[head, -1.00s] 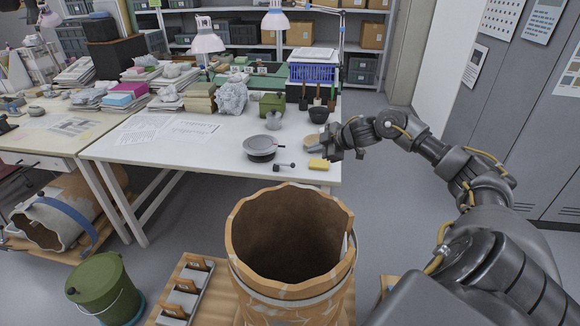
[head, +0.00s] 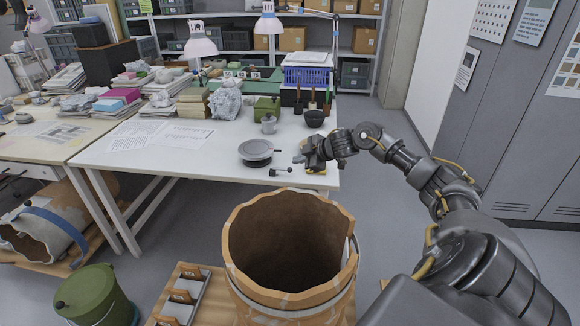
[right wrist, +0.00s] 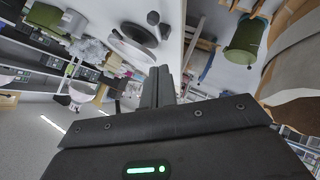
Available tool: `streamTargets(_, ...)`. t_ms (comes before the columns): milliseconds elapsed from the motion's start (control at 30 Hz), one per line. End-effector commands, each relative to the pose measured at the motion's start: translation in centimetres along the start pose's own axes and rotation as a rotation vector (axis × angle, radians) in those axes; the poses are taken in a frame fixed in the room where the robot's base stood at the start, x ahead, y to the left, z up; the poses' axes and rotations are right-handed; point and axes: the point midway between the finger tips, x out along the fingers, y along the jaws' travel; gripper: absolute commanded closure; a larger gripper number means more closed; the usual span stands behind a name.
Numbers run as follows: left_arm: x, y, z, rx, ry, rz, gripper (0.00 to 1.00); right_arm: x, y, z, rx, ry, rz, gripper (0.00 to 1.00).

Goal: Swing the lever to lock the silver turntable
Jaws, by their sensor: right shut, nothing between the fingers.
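The silver turntable (head: 256,149) sits near the front edge of the white table; it also shows in the right wrist view (right wrist: 126,52). The lever (head: 281,171), a short dark bar with a round knob, is at the turntable's front right. Its knob (right wrist: 153,18) shows near the top of the right wrist view. My right gripper (head: 302,158) is shut and empty, to the right of the turntable and lever. Its closed fingers (right wrist: 158,82) point towards them, with a visible gap to the lever. My left gripper is not in view.
A yellow block (head: 315,171) is partly hidden under my right gripper. A grey cup (head: 269,125) and dark bowl (head: 314,118) stand behind the turntable. A large terracotta vessel (head: 240,262) stands in front of the table. The tabletop left of the turntable is clear apart from papers (head: 186,135).

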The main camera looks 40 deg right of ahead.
Motion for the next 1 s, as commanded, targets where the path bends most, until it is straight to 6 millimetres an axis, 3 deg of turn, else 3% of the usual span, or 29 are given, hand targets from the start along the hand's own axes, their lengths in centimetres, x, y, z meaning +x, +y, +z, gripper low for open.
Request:
streamTargets(233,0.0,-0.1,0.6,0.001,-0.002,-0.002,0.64,5.3,0.0,-0.3,0.003,0.004,-0.001,1.0)
streamTargets(400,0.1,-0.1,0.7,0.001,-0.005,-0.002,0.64,7.1,0.0,1.6,0.002,0.0,-0.001,1.0)
streamTargets(1000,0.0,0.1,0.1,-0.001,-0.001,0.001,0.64,8.1,0.0,2.7,-0.002,0.001,-0.001,1.0)
